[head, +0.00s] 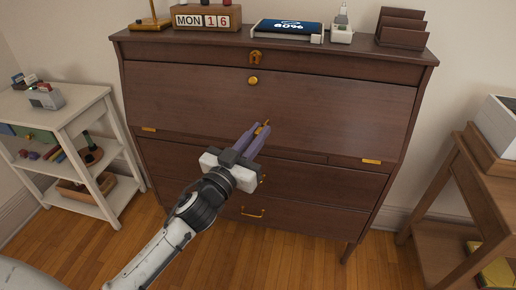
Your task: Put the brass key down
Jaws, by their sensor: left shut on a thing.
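My left gripper (257,136) is in front of the dark wooden secretary desk, near the lower edge of its closed drop front. Its purple fingers are shut on the brass key (265,124), a small golden piece that shows at the fingertips. The fingers hide most of the key. The desk (330,108) has a brass lock plate (256,57) near the top and a round brass knob (252,81) below it. I cannot tell whether the key touches the desk front. My right gripper is not in view.
A white shelf (75,113) stands at left, a wooden side table (450,178) at right. Wooden floor lies between.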

